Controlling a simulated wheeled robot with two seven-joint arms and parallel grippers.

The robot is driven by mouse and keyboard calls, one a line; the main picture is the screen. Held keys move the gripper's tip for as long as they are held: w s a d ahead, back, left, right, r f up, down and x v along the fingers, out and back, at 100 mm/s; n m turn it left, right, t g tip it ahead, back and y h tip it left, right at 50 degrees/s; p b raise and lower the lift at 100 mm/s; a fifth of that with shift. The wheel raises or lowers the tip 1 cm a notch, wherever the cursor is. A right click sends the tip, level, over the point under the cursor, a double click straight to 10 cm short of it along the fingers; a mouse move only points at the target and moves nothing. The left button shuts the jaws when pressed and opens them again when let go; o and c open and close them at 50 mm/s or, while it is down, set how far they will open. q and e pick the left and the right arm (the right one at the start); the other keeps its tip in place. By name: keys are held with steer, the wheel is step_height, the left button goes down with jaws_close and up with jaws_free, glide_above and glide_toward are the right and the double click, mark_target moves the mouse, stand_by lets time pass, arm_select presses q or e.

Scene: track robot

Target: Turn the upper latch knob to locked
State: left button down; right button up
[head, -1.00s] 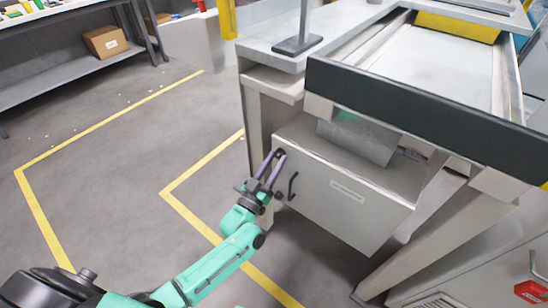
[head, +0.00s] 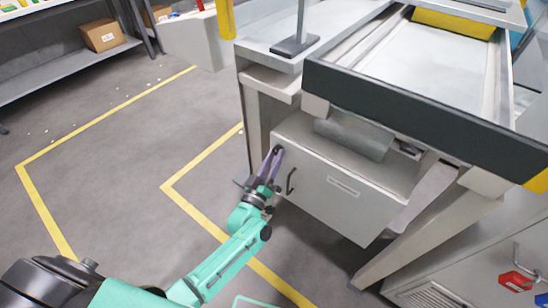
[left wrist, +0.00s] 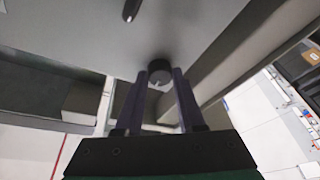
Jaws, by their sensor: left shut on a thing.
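The upper latch knob (left wrist: 160,72) is a small dark round knob with a pale mark on its face, on the grey cabinet door (head: 330,190). In the left wrist view it sits between the two purple fingertips of my left gripper (left wrist: 161,80), which is shut on it. In the head view my left gripper (head: 273,153) reaches the door's upper left corner, and its fingers largely cover the knob. I cannot read the knob's lock setting. A dark door handle (head: 291,181) is just right of the gripper. My right gripper is out of view.
The cabinet hangs under a bench with a dark front rail (head: 420,110). A bench leg (head: 254,125) stands close to the left of the gripper. The grey floor (head: 110,180) with yellow lines is open at the left. A shelf with a cardboard box (head: 103,36) stands behind.

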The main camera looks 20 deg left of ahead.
arm_select(q)
steer(key=c, duration=0.5)
jaws_free()
steer(key=v, duration=1.4)
steer(key=shift+s, duration=0.3)
steer(key=shift+f, duration=0.1)
